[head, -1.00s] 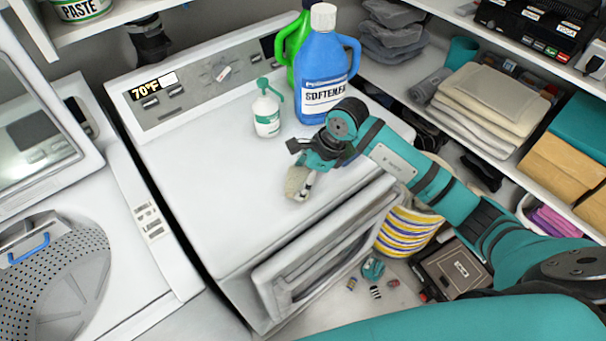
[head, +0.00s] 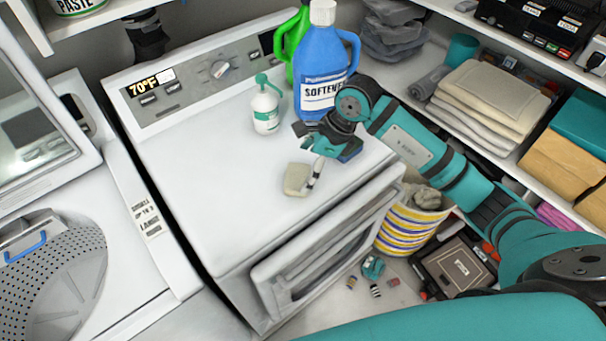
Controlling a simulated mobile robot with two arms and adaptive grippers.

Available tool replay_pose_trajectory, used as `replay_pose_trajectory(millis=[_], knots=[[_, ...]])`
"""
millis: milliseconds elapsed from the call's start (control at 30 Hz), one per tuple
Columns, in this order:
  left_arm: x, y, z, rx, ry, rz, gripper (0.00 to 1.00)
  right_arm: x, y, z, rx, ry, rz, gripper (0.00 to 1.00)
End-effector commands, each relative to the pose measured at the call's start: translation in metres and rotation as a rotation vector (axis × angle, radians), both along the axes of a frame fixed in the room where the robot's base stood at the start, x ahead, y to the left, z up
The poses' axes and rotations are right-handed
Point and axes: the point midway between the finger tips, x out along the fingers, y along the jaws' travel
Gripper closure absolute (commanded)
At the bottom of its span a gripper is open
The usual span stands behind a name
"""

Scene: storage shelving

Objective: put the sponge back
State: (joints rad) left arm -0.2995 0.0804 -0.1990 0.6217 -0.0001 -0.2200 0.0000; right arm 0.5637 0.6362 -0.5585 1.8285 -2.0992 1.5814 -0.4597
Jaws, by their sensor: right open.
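The sponge (head: 296,179) is a small beige block on the white top of the dryer (head: 215,190), near its front right part. My right gripper (head: 315,164) is open just behind and to the right of the sponge. One finger tip shows close to the sponge's right side; whether it touches cannot be told. The other finger is partly hidden by the gripper body. My left gripper is not in view.
A white pump bottle (head: 265,112), a blue softener jug (head: 320,80) and a green jug (head: 287,45) stand at the back of the dryer top. A striped basket (head: 405,228) stands right of the dryer. The dryer top's left half is clear.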

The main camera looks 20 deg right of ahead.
Motion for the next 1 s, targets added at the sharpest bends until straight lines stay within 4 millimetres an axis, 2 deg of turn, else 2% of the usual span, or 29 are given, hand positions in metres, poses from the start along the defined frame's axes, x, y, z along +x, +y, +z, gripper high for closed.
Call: replay_pose_trajectory(millis=[33,200,400,567,1000], knots=[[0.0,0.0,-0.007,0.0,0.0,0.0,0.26,0.0,-0.005,0.01,-0.002,-0.008,0.001,0.03],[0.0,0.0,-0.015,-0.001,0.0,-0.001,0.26,-0.007,-0.017,0.043,-0.002,-0.006,0.0,0.03],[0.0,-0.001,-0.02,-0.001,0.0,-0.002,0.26,-0.011,-0.026,0.068,0.0,-0.003,-0.001,0.03],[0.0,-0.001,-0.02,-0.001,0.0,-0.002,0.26,-0.013,-0.028,0.074,0.0,-0.001,0.0,0.03],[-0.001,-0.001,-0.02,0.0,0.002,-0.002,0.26,-0.013,-0.027,0.074,0.002,0.0,0.0,0.03]])
